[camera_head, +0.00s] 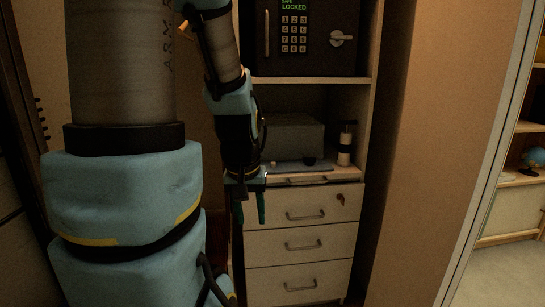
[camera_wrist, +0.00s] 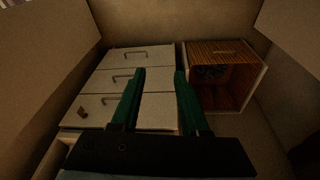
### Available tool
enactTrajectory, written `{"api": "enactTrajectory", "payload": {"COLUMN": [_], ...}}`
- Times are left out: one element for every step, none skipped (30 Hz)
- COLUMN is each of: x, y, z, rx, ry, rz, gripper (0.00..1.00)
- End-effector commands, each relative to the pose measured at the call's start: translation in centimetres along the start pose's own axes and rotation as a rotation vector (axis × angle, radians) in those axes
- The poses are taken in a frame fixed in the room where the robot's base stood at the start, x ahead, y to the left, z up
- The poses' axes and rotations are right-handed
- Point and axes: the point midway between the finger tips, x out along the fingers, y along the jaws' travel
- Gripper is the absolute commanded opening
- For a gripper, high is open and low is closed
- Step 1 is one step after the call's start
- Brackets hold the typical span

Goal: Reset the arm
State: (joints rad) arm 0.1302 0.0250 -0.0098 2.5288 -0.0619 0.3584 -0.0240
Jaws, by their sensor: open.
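My gripper (camera_head: 251,207) hangs pointing down in front of the left side of the drawer unit (camera_head: 303,238) in the head view. Its two green fingers are apart with nothing between them. In the wrist view, the gripper (camera_wrist: 160,74) shows the same spread fingers over the drawer fronts (camera_wrist: 122,80). My arm comes down from the top, in front of the shelf area, and hides part of it.
A safe (camera_head: 318,55) reading LOCKED stands on the upper shelf. A grey box (camera_head: 297,135) and a small bottle (camera_head: 345,145) are below. A key (camera_head: 340,198) sits in the top drawer. An open wooden box (camera_wrist: 243,98) holds something dark.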

Motion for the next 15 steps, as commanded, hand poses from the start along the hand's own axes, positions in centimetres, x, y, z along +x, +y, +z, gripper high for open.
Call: {"api": "enactTrajectory", "payload": {"x": [0.2,0.2,-0.8,-1.8,-2.4,-3.2,-3.7,-4.4,-5.2,-5.9,-6.6,-7.6,-8.3,-9.3,-10.5], "y": [-1.1,-1.7,-1.9,-1.7,-1.6,-1.6,-1.5,-1.5,-1.5,-1.4,-1.4,-1.3,-1.3,-1.3,-1.2], "z": [1.9,2.9,3.2,2.7,2.5,2.3,2.2,2.0,1.8,1.6,1.5,1.2,1.1,0.8,0.5], "rx": [0.019,0.034,0.045,0.045,0.044,0.044,0.043,0.043,0.043,0.043,0.042,0.042,0.042,0.042,0.042], "ry": [-0.054,-0.085,-0.102,-0.096,-0.095,-0.094,-0.094,-0.093,-0.093,-0.092,-0.092,-0.092,-0.091,-0.091,-0.091], "rz": [-0.019,-0.029,-0.034,-0.032,-0.031,-0.031,-0.031,-0.031,-0.031,-0.03,-0.03,-0.03,-0.03,-0.03,-0.03], "gripper": [0.45,0.45,0.45,0.45,0.45,0.45,0.45,0.45,0.45,0.45,0.45,0.45,0.45,0.45,0.45]}}
